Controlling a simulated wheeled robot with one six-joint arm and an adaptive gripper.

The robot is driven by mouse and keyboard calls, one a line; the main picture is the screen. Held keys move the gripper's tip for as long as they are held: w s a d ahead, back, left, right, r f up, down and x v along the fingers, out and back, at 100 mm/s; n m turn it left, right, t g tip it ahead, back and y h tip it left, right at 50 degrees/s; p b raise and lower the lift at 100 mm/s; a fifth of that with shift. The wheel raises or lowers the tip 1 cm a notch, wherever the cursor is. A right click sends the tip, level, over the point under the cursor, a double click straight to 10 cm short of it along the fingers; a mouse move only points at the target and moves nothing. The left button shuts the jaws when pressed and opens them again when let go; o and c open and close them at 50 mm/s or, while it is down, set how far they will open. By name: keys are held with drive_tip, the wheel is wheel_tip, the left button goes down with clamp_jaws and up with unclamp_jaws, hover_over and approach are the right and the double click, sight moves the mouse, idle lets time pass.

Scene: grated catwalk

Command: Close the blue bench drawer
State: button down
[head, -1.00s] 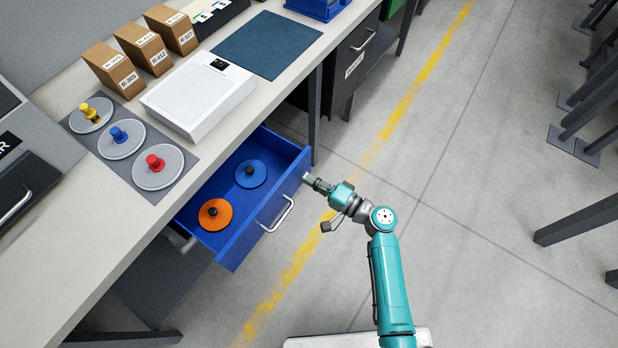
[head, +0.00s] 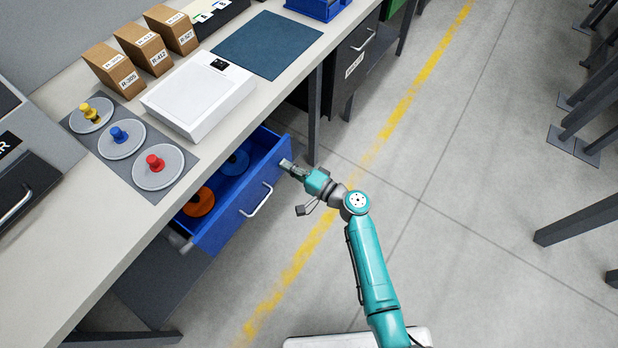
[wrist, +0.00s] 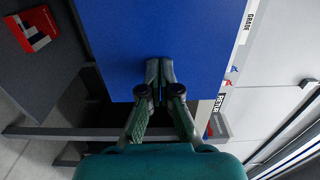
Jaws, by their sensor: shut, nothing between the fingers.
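The blue bench drawer (head: 235,215) is partly open under the bench top in the head view. It holds an orange disc (head: 199,203) and a blue disc (head: 236,162), both partly hidden by the bench. Its silver handle (head: 257,199) is on the front face. My gripper (head: 286,164) is shut and empty, with its fingertips at the front panel near its far end, beyond the handle. In the wrist view the shut fingers (wrist: 160,68) lie over the blue drawer surface (wrist: 150,30); exact contact is hard to tell.
The bench top (head: 110,205) carries a white scale (head: 197,95), cardboard boxes (head: 145,50) and discs with coloured knobs (head: 155,166). A dark bench leg (head: 314,115) stands just beyond the drawer. The floor on the right is clear near my arm.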

hover_over(266, 152)
drive_tip(key=s, duration=0.4)
drive_tip(key=shift+w+d, duration=0.1)
drive_tip(key=shift+d, duration=0.15)
drive_tip(key=shift+w+a+r, duration=0.1)
drive_tip(key=shift+w+a, duration=0.05)
drive_tip(key=shift+a, duration=0.05)
drive_tip(key=shift+r, duration=0.1)
drive_tip(key=shift+d, duration=0.3)
drive_tip(key=v, duration=1.3)
drive_tip(key=shift+s+d+f, duration=0.2)
drive_tip(key=shift+s+f, duration=0.05)
drive_tip(key=shift+s, duration=0.15)
